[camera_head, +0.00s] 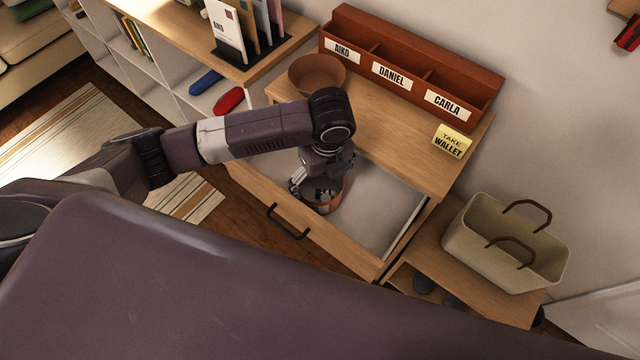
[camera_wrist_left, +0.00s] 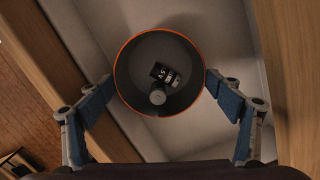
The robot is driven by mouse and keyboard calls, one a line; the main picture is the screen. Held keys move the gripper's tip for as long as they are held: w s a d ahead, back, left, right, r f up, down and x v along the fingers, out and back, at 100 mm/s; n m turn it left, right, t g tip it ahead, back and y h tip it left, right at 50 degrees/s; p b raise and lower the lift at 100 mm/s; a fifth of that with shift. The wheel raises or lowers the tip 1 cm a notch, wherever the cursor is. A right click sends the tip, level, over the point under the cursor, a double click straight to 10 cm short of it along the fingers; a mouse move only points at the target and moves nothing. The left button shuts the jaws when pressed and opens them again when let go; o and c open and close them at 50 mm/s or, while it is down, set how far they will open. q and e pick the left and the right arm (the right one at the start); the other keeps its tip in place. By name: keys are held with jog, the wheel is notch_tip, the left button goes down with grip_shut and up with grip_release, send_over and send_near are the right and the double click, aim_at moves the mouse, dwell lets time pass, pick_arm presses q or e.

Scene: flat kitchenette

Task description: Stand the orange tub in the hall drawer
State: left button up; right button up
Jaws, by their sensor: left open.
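The orange tub (camera_head: 327,207) stands upright inside the open hall drawer (camera_head: 375,215), on its pale floor, close behind the drawer front. The left wrist view looks down into the tub (camera_wrist_left: 135,98), with its thin orange rim and dark grey inside. A small dark item with white markings (camera_wrist_left: 163,76) and a grey round-ended piece lie in it. My left gripper (camera_head: 316,188) is over the tub, partly hiding it. Its blue-padded fingers (camera_wrist_left: 160,87) are open, one on each side of the rim; I cannot tell whether they touch it. My right gripper is not in view.
A brown bowl (camera_head: 316,74), a red-brown sorter with name labels (camera_head: 408,68) and a yellow note (camera_head: 452,141) are on the cabinet top. A beige basket (camera_head: 490,240) stands right of the drawer. The drawer's right part is clear.

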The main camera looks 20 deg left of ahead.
pick_arm(q)
notch_tip(320, 180, up, 8)
jog(key=shift+s+d, duration=0.35)
jog(key=shift+s+f, duration=0.1)
jog(key=shift+f, duration=0.05)
